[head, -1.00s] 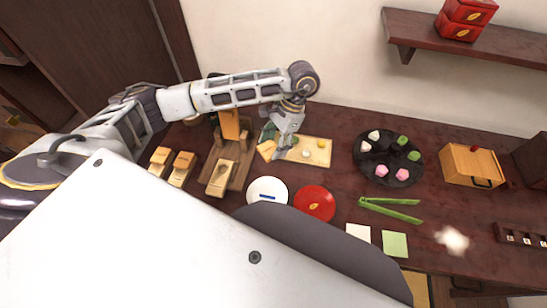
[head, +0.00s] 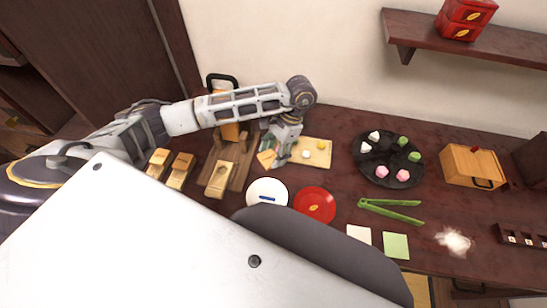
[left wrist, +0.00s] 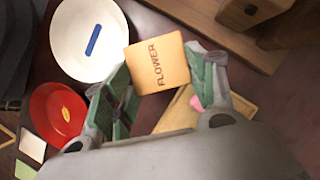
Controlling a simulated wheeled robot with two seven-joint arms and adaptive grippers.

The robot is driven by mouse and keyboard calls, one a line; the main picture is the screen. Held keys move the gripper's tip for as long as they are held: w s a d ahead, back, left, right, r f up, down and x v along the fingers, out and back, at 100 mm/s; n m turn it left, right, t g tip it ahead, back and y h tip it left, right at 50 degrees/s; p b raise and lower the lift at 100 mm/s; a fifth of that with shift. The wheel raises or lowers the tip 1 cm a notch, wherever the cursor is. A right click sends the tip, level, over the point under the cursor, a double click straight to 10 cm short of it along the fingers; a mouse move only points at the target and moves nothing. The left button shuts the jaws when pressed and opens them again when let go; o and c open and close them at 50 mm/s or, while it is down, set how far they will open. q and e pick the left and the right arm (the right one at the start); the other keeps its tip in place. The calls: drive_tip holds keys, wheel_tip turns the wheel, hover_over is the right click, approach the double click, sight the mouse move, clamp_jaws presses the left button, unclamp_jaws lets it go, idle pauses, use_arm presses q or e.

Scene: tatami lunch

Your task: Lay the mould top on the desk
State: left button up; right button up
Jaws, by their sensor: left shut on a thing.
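The mould top (left wrist: 158,65) is a light wooden block with "FLOWER" on its face. My left gripper (left wrist: 163,85) is shut on it, with a green-padded finger on either side. In the head view the mould top (head: 266,159) shows small beside my left gripper (head: 275,157), between the wooden press stand and the pale board. Its height over the dark desk (head: 335,165) is hard to tell. My right gripper is not in view.
A pale board (head: 316,152) with small balls lies right of the gripper. The press stand (head: 240,160) is to the left, with wooden moulds (head: 180,170) beyond. A white plate (head: 267,183) and red plate (head: 314,205) lie in front. Green tongs (head: 392,210) lie further right.

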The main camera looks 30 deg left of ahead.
sight(273, 158)
use_arm(q)
drive_tip(key=shift+f, duration=1.45)
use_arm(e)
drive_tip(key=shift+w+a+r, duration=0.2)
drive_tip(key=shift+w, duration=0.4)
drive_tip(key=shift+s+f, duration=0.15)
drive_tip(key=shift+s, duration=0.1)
use_arm(q)
drive_tip(key=shift+f, duration=0.1)
drive_tip(key=shift+f+b, duration=0.15)
drive_tip(key=shift+b, duration=0.2)
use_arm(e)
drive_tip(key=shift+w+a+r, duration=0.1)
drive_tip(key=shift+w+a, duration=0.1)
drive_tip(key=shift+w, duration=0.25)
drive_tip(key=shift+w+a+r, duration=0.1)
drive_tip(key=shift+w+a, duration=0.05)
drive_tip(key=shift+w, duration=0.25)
use_arm(q)
drive_tip(key=shift+f, duration=0.1)
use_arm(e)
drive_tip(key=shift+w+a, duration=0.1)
use_arm(q)
drive_tip(key=shift+f+b, duration=0.1)
drive_tip(key=shift+b, duration=0.2)
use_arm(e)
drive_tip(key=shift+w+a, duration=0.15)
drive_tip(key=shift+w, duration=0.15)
